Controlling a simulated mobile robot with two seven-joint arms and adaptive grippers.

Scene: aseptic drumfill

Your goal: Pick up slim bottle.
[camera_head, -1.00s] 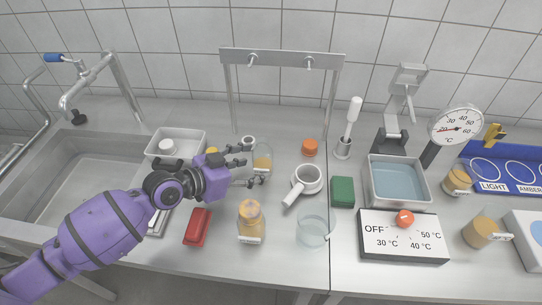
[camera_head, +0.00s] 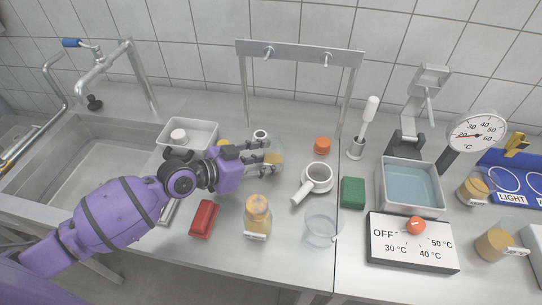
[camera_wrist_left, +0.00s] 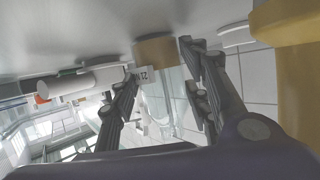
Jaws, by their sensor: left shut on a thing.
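The slim bottle, clear glass with an amber fill and a white label, stands between the fingers of my left gripper (camera_head: 268,158). Its amber part (camera_head: 277,160) shows past the fingertips in the head view. In the left wrist view the bottle (camera_wrist_left: 160,85) sits between the two dark fingers, with its label facing left. My left gripper is shut on it from the left side. The fingers hide much of the bottle in the head view, and I cannot tell whether it is clear of the counter. My right gripper is not in view.
A wider amber bottle (camera_head: 257,218) and a red block (camera_head: 204,219) stand in front of the gripper. A white mug-like pan (camera_head: 318,178) and an orange cap (camera_head: 322,146) are to the right. A white tray (camera_head: 205,126) and a sink lie left. A metal rack (camera_head: 300,50) stands behind.

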